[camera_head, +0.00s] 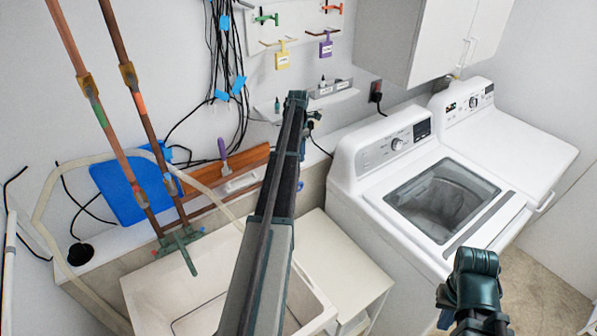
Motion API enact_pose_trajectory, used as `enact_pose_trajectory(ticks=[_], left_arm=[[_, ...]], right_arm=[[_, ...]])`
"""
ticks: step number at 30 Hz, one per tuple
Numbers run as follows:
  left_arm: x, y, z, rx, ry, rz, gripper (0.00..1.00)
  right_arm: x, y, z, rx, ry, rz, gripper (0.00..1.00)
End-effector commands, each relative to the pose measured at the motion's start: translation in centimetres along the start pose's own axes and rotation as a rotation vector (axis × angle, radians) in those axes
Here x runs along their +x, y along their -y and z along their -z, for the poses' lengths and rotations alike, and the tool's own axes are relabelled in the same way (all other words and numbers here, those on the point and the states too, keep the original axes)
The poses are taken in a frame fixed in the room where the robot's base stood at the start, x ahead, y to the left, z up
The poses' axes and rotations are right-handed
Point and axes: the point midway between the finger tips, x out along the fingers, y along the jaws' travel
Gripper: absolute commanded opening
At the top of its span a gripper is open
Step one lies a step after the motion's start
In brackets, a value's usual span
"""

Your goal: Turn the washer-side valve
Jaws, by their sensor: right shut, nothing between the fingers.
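Two copper pipes run down the wall at the left to a greenish faucet (177,246) over the sink. The left pipe has a green valve part (97,112). The right pipe, nearer the washer, has an orange valve part (140,104). I cannot tell which is the washer-side valve.
A white washer (345,162) and a white dryer (520,140) stand at the right. The sink (150,290) fills the lower left. A blue dustpan (130,190), hanging cables and a tool board (300,25) are at the wall. Some tan floor (540,285) shows at the lower right.

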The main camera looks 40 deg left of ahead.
Motion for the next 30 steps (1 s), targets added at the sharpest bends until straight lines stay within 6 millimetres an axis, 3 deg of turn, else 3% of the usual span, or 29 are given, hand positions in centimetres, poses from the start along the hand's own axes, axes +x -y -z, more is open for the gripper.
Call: enact_pose_trajectory(ticks=[8,14,30], left_arm=[[0.3,0.0,0.0,-0.001,-0.007,-0.003,0.45],[1.7,0.0,0.0,-0.001,-0.006,-0.003,0.45],[9.0,0.0,0.0,-0.001,-0.005,-0.003,0.45]], right_arm=[[0.3,0.0,0.0,0.0,0.0,0.0,0.0],[1.7,0.2,0.1,0.0,-0.001,0.0,0.0],[9.0,0.8,0.6,0.003,-0.004,-0.001,0.0]])
